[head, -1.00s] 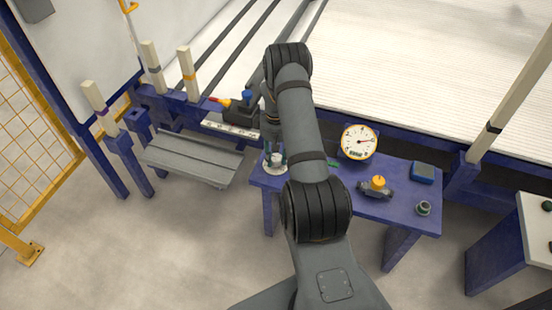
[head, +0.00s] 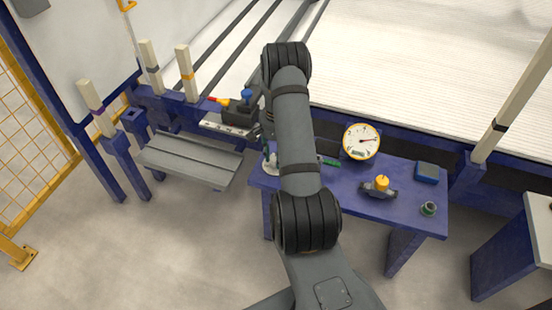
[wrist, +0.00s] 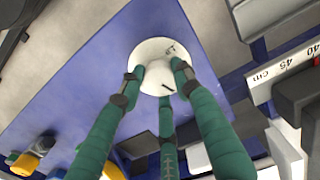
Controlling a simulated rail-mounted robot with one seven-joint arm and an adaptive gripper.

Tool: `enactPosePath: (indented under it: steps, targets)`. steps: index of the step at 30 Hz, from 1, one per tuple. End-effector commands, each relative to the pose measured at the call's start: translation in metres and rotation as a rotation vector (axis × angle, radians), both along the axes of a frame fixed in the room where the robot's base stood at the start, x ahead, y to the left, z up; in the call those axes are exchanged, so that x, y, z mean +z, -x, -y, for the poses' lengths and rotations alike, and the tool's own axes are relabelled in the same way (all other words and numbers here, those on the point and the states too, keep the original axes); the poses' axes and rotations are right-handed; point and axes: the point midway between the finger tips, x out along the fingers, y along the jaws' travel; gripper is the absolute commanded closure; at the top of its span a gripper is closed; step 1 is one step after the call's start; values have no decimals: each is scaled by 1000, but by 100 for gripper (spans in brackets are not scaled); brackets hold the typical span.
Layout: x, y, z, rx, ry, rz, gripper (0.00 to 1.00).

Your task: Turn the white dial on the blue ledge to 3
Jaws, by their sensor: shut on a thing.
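The white dial (wrist: 152,48) sits on the blue ledge (wrist: 100,75) and shows large in the wrist view. It has a round flange and a raised white knob. A small dark marking shows on the flange and a short black line on the knob; I cannot read a number for certain. In the head view the dial (head: 270,170) is at the ledge's left end, partly hidden by my gripper and arm.
A ruler scale (wrist: 290,72) lies close to the right of my fingers.

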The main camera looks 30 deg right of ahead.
Motion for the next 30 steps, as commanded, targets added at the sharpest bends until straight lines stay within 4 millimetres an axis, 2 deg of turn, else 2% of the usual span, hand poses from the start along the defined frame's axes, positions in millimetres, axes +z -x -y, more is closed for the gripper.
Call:
enactPosePath:
  steps: [1,15,30]
  targets:
    - [0,-6,0,-35,6,15,93]
    - [2,-6,2,-333,5,18,93]
    - [3,-5,3,-398,5,18,93]
